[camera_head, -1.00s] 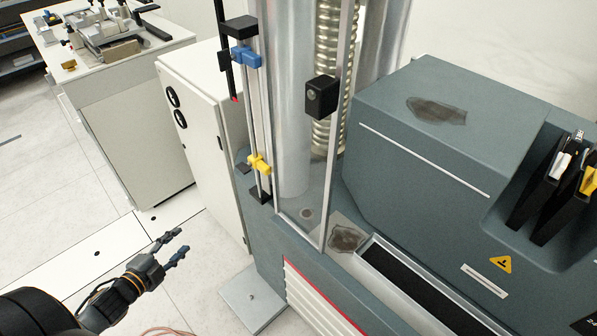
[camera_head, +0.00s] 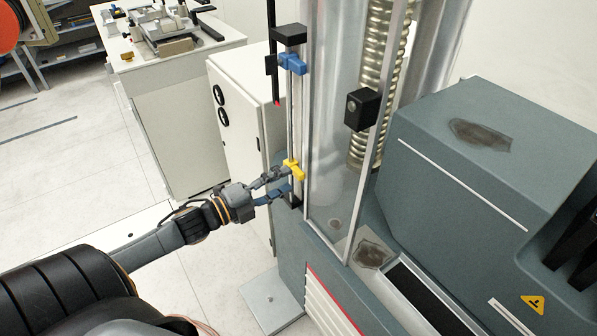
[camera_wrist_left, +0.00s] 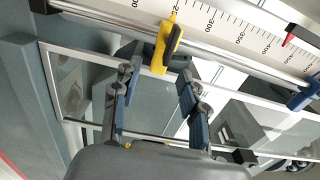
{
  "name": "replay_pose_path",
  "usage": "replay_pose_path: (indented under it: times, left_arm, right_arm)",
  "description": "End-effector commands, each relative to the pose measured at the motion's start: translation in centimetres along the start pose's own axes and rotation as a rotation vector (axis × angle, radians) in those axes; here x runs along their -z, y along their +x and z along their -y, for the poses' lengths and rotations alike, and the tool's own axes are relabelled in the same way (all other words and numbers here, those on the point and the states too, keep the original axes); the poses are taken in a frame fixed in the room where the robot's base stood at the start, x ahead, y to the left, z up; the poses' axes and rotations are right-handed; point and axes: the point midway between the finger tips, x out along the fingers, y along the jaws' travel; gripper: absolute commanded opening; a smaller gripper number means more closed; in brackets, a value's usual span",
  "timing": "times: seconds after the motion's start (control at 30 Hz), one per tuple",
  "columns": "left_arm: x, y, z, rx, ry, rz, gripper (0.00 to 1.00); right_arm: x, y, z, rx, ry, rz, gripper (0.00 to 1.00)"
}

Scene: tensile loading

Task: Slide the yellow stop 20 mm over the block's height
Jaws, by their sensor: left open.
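The yellow stop (camera_head: 293,168) sits low on the vertical rail of the testing machine. It also shows in the left wrist view (camera_wrist_left: 161,52), on the rail beside a printed scale (camera_wrist_left: 235,30). My left gripper (camera_head: 284,180) is open just in front of the stop, at about its height. In the wrist view its two blue-tipped fingers (camera_wrist_left: 155,95) are spread, with the stop ahead of them toward the left finger's side. I see no grip on the stop. The blue stop (camera_head: 291,63) is near the top of the rail. My right gripper is not in view. No block can be made out.
A red-tipped pointer (camera_head: 277,101) hangs beside the rail. A clear guard with a black box (camera_head: 361,108) stands right of the rail. A white cabinet (camera_head: 238,130) is behind my gripper. A bench with a fixture (camera_head: 165,45) stands at the back left.

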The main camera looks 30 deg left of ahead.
Motion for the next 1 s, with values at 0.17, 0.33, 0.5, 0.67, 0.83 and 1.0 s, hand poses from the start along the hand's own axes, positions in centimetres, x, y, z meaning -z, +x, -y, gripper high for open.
replay_pose_path:
  times: [0.17, 0.33, 0.5, 0.67, 0.83, 1.0]
  left_arm:
    - [-0.1, 2.8, 0.2, 0.003, 0.0, 0.001, 0.43]
    - [-0.1, 4.4, 0.1, 0.002, -0.002, 0.001, 0.43]
    - [0.0, 5.2, 0.0, 0.0, -0.002, 0.001, 0.43]
    - [0.0, 5.2, -0.1, 0.0, -0.002, 0.001, 0.43]
    - [0.0, 5.2, -0.1, 0.0, -0.002, 0.001, 0.31]
    - [0.0, 5.2, 0.0, 0.0, -0.002, 0.001, 0.0]
  right_arm:
    - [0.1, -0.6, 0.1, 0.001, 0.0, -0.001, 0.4]
    - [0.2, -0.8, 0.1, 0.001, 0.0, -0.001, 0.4]
    - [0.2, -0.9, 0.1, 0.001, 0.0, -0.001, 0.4]
    - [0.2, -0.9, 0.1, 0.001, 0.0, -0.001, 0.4]
    - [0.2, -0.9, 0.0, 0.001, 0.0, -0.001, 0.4]
    - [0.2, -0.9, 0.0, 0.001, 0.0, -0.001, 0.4]
